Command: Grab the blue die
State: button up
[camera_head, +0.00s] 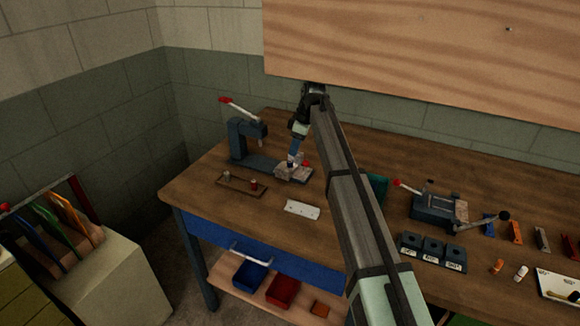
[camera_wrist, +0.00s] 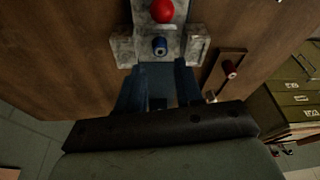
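The blue die (camera_wrist: 160,46) is a small blue cylinder with a dark centre. In the wrist view it sits at the grey metal holder (camera_wrist: 122,48), just below a red ball knob (camera_wrist: 162,10). My gripper (camera_wrist: 158,68) is open, with its two blue fingers apart and nothing visible between them. The die lies just beyond the fingertips, roughly centred between them. In the head view my gripper (camera_head: 293,158) reaches down over the holder (camera_head: 296,175) at the foot of the press. There the fingers and arm largely hide the die, and contact cannot be told.
A lever press (camera_head: 238,138) with a red-tipped handle stands behind and left of the holder. A wooden tray (camera_head: 238,186) holds a grey die (camera_head: 226,175) and a red die (camera_head: 253,183). A white plate (camera_head: 302,209) lies in front. A vise (camera_head: 438,209) stands right of my arm.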

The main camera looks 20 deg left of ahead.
aim_at(290, 162)
jog(key=shift+x, duration=3)
jog(key=shift+d, duration=0.1)
jog(key=shift+c, duration=0.3)
grip_shut()
